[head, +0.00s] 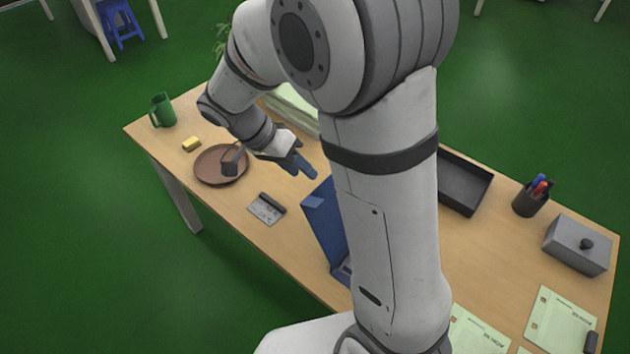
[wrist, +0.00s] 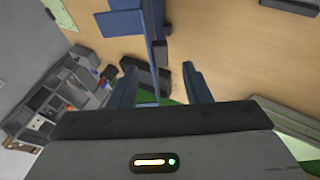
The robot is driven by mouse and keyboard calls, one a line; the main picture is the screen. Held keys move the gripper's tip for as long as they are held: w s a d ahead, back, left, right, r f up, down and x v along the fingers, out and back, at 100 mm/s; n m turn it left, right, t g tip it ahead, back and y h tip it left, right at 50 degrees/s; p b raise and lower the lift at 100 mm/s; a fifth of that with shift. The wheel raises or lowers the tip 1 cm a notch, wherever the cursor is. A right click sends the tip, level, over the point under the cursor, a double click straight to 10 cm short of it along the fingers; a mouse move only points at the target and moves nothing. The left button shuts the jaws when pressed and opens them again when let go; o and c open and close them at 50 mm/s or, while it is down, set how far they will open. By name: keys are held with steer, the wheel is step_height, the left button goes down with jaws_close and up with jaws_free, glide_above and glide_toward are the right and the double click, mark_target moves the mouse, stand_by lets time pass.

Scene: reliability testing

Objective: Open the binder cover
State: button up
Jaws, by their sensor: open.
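The blue binder (head: 325,228) is on the table, partly hidden behind my arm in the head view. Its cover stands raised, roughly upright, with part of the blue inside (head: 343,270) showing low beside my arm. In the wrist view the cover shows nearly edge-on as a blue panel (wrist: 146,22) running down from the top. My gripper (head: 303,168) is open, its blue fingers just beyond the cover's upper edge. In the wrist view the fingers (wrist: 162,84) are apart, with the panel's line running between them; I cannot tell whether they touch it.
A brown plate (head: 208,173), yellow block (head: 191,145), green mug (head: 162,110) and a card (head: 264,211) are at left. A black tray (head: 463,186), pen cup (head: 531,198), grey box (head: 577,247) and green papers (head: 560,322) are at right. Bare table (head: 290,245) lies left of the binder.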

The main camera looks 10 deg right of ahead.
mark_target(319, 187)
steer(key=p+x, duration=0.1)
steer(key=x, duration=0.6)
steer(key=shift+d+f, duration=0.25)
steer(key=shift+f, duration=0.1)
steer(key=shift+s, duration=0.1)
jaws_close()
